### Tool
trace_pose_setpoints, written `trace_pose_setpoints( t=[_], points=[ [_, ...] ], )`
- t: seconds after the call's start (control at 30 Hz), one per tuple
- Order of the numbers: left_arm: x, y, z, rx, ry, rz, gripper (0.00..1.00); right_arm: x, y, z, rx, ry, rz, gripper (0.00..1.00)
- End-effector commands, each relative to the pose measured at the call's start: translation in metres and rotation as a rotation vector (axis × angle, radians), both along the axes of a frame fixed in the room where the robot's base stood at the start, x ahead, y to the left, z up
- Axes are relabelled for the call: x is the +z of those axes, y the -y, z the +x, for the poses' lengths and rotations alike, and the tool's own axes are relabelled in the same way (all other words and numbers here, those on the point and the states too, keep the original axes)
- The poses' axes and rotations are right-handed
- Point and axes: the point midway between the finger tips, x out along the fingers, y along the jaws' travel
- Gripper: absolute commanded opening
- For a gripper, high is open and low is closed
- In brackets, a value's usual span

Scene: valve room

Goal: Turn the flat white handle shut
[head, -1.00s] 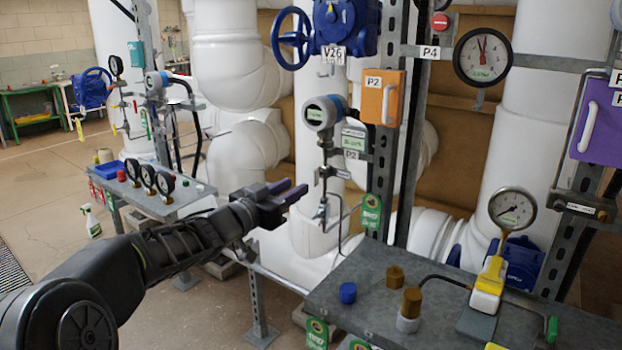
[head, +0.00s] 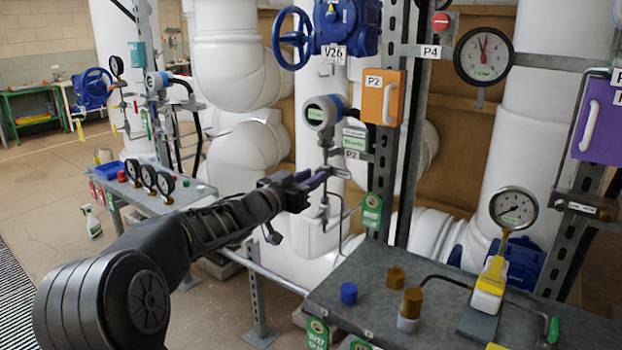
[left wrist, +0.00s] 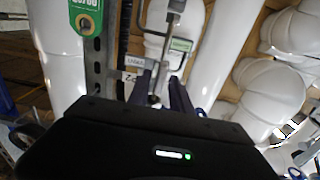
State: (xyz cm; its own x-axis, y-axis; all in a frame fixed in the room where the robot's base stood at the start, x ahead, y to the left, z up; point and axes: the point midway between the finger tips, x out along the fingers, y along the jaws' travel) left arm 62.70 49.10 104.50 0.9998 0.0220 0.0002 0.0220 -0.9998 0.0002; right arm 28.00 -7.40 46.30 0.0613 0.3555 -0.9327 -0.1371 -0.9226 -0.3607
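My left gripper (head: 318,178) reaches to the thin instrument pipe below the round-faced transmitter (head: 321,112). A small pale flat piece (head: 342,173) shows just beyond its fingertips; I cannot tell whether it is the flat white handle or a label plate. In the left wrist view, the two dark purple fingers of the left gripper (left wrist: 158,84) stand apart, with a thin grey rod (left wrist: 154,88) between them. I see no clear grip on it. The gripper body hides the lower part of that view. My right gripper is not in view.
An orange box (head: 383,98) and a purple box (head: 598,125) each carry a white bar handle. A grey bench (head: 400,290) with knobs and a yellow-handled gauge valve stands in front right. Green tags (head: 371,212) and a steel post are close to the right.

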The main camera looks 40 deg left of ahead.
Motion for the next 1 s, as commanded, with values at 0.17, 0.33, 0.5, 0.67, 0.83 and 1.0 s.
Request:
trace_pose_setpoints(
  t=[0.17,0.33,0.5,0.67,0.83,1.0],
  points=[
    [0.0,-0.0001,-0.0002,0.0,0.0,0.0,0.1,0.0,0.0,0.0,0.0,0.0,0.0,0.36],
    [0.0,-0.0001,-0.0003,0.0,0.0,0.0,0.0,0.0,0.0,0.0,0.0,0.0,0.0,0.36],
    [-0.0001,-0.0001,-0.0003,0.0,0.0,0.0,0.0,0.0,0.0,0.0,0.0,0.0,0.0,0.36],
    [-0.0001,-0.0001,-0.0003,0.0,0.0,0.0,0.0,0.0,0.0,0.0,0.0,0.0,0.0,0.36],
    [-0.0002,-0.0001,-0.0003,0.0,0.0,0.006,0.0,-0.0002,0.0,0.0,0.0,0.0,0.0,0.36],
    [-0.0004,0.0,-0.0003,0.0,-0.001,0.037,0.0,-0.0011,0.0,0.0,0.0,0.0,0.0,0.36]
  ],
)
